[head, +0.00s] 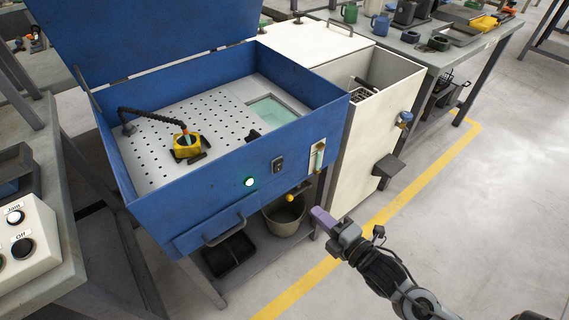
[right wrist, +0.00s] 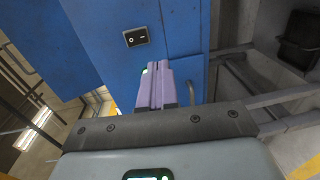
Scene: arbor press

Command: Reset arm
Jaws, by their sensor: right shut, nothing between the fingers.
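My right gripper (head: 322,217) shows in the head view at the lower middle, in front of the blue parts-washer-like cabinet (head: 215,205). Its purple fingers are shut together with nothing between them, apart from the cabinet front. In the right wrist view the purple fingers (right wrist: 156,88) point toward the blue front, below a black rocker switch (right wrist: 136,37). My left gripper is in neither view. No arbor press can be made out in these frames.
A yellow part (head: 186,146) sits on the perforated tray inside the cabinet, whose lid stands open. A cream cabinet (head: 372,130) adjoins it. A control box (head: 22,245) is at left. The floor right of the yellow line is clear.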

